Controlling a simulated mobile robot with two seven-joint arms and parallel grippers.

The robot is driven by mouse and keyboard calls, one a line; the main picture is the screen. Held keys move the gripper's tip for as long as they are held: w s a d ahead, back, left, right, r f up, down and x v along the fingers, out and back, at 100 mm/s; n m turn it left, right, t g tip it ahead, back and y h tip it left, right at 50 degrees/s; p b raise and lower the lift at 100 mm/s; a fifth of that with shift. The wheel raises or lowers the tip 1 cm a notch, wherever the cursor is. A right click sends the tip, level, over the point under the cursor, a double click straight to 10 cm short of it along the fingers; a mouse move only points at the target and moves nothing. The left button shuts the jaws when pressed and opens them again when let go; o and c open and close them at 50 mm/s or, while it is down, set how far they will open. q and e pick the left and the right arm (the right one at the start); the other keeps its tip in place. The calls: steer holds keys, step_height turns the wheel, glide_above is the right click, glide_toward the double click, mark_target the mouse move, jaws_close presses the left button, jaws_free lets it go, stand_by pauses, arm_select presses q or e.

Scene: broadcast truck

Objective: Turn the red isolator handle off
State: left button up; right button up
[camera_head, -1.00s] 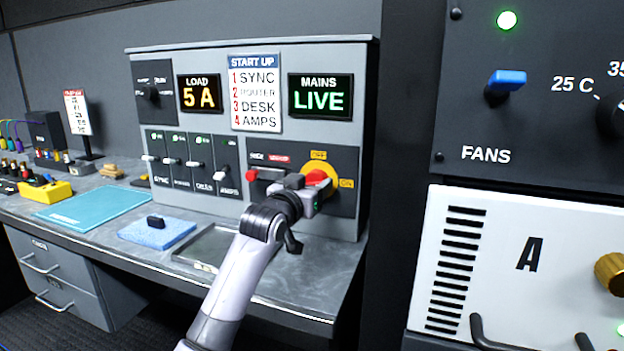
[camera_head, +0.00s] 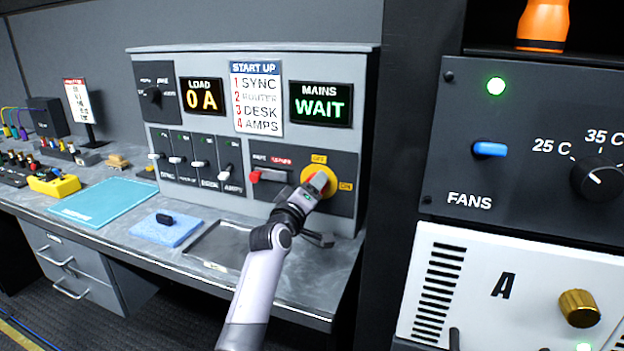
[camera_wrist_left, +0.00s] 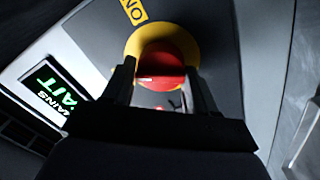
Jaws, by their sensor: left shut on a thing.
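The red isolator handle (camera_head: 319,179) sits on a round yellow plate (camera_head: 325,170) at the lower right of the grey power panel, with an OFF label above and an ON label to the right. My left gripper (camera_head: 311,189) is shut on the handle and partly hides it; its wrist is tilted. In the left wrist view the red handle (camera_wrist_left: 160,62) lies between the two dark fingers (camera_wrist_left: 160,88). The mains display (camera_head: 320,104) reads WAIT and the load display (camera_head: 201,96) reads 0 A. My right gripper is not in view.
Several breaker levers (camera_head: 176,160) stand further left. A shallow tray (camera_head: 222,243) and a blue sponge-like block (camera_head: 165,230) lie on the desk below. A rack with a FANS panel (camera_head: 470,200) stands close on the right.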

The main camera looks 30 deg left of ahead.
arm_select(q)
steer(key=shift+a+f+n+y+p, duration=0.1)
steer(key=shift+n+y+p, duration=0.3)
steer(key=shift+n+p, duration=1.55)
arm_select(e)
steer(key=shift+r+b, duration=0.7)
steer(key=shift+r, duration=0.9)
arm_select(q)
steer(key=shift+n, duration=0.85)
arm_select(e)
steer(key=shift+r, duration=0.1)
arm_select(q)
steer(key=o, duration=1)
steer(key=shift+f, duration=0.1)
steer(key=shift+s, duration=0.1)
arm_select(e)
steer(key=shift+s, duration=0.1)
